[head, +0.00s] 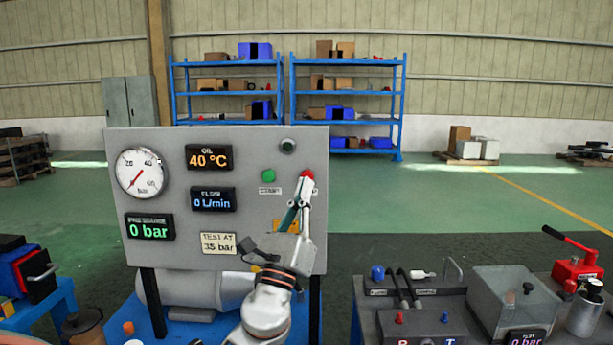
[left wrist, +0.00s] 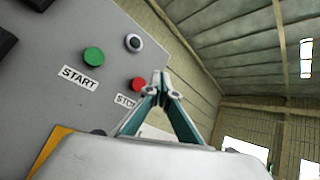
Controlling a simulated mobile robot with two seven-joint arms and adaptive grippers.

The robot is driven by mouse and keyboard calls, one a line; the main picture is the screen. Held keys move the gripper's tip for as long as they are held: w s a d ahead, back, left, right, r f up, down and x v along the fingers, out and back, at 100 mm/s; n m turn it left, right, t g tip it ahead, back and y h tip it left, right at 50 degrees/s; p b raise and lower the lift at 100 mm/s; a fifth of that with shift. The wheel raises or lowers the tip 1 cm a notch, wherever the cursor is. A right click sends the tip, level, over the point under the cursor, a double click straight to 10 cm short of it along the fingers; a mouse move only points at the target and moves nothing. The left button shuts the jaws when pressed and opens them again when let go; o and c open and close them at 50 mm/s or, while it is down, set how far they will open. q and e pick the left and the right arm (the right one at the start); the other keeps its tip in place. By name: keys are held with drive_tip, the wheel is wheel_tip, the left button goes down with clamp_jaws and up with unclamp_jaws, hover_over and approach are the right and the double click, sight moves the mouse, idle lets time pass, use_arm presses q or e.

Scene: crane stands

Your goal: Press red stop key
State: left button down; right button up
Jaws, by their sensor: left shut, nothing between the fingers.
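The grey control panel (head: 255,148) stands upright in front of me. The red stop key (head: 306,175) is on its right side, with the green start key (head: 268,176) to its left. My left gripper (head: 304,186) is shut and empty, its tips just at the red key in the head view. In the left wrist view the red stop key (left wrist: 137,85) shows just left of the closed fingertips (left wrist: 160,80), and the STOP label is partly hidden by a finger. I cannot tell whether the tips touch the key. My right gripper is not in view.
A black round knob (head: 288,146) sits above the keys. The panel also bears a gauge (head: 141,173) and displays reading 40 °C, 0 L/min and 0 bar. A bench (head: 440,290) with fittings is at the right. Blue shelves (head: 287,95) stand far behind.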

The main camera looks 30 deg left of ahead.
use_arm(q)
drive_tip(key=shift+s+d, duration=0.5)
drive_tip(key=shift+s, duration=0.2)
idle(0.4)
drive_tip(key=s+d+f+n+g+h, duration=0.1)
drive_tip(key=d+f+n+g+h, duration=0.2)
drive_tip(key=f, duration=0.9)
drive_tip(key=s+d+f+n+g+h, duration=0.1)
drive_tip(key=f+n+g, duration=0.3)
drive_tip(key=f, duration=0.8)
drive_tip(key=s+d+f+n+g+h, duration=0.1)
drive_tip(key=d+f+n, duration=0.35)
drive_tip(key=f, duration=0.75)
drive_tip(key=s+d+f+n+g+h, duration=0.2)
drive_tip(key=s+d+f+n+g, duration=0.1)
drive_tip(key=s+f+n, duration=0.4)
drive_tip(key=s+d+f+n+g+h, duration=0.2)
drive_tip(key=s+d+f+n+g, duration=0.2)
drive_tip(key=s+f, duration=0.9)
wheel_tip(320, 180, down, 3)
drive_tip(key=n, duration=0.2)
drive_tip(key=shift+s+d+n, duration=0.2)
drive_tip(key=shift+d+n, duration=0.15)
